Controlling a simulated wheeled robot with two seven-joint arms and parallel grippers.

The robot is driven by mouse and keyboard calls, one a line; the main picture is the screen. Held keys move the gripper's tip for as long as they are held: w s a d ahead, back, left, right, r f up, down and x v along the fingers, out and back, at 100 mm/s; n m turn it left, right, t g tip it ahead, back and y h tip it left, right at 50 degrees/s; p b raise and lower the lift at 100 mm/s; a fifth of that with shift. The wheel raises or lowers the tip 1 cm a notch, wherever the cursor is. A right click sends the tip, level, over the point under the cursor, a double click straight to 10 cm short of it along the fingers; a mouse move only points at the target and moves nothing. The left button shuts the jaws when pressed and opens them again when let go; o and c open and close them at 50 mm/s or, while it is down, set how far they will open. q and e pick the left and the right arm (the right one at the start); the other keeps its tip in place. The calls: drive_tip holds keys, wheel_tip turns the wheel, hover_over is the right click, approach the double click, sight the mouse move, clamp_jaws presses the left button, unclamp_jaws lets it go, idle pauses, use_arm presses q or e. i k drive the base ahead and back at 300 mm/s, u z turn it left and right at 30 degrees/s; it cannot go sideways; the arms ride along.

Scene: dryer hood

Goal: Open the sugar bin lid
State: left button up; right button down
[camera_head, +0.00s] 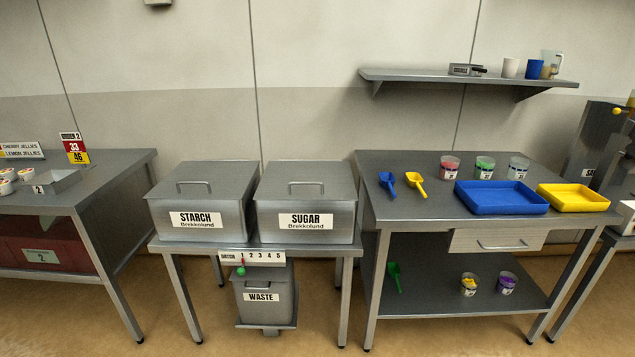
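The sugar bin (306,232) is a grey metal box with a white label reading SUGAR, on the right of a low metal stand. Its lid (306,174) lies flat and closed on top, with a bar handle (306,186) on the upper side. The starch bin (199,231) stands close on its left, its lid also closed. Neither of my grippers shows in the head view.
A waste bin (262,298) sits under the stand, below a batch counter strip (252,258). To the right, a metal table (410,158) holds blue and yellow scoops, cups, a blue tray (500,197) and a yellow tray (572,198). A wall shelf (425,77) is above. Floor in front is clear.

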sight(280, 180)
drive_tip(key=i, duration=0.95)
